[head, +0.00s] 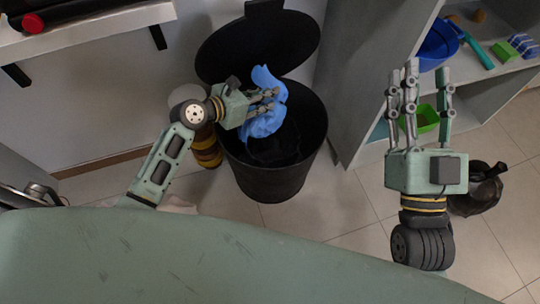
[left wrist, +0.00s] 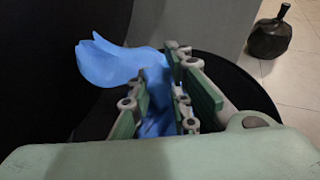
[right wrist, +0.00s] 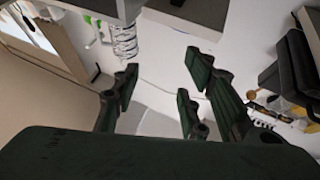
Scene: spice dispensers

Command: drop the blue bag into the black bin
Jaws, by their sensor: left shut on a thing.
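The blue bag (head: 262,122) is in my left gripper (head: 268,103), over the mouth of the black bin (head: 270,182). The bin stands on the floor with its round lid (head: 225,52) raised against the wall. In the left wrist view the blue bag (left wrist: 112,62) sticks out to the left of the fingers of my left gripper (left wrist: 160,100), with the dark bin behind it. My right gripper (head: 420,85) is raised at the right, away from the bin, with its fingers apart and empty. It also shows open in the right wrist view (right wrist: 160,95).
A shelf unit (head: 375,80) stands right of the bin, holding a blue bowl (head: 437,45) and a green box (head: 424,119). A dark tied bag (head: 477,190) lies on the floor at right. A wall shelf (head: 90,30) juts out at upper left.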

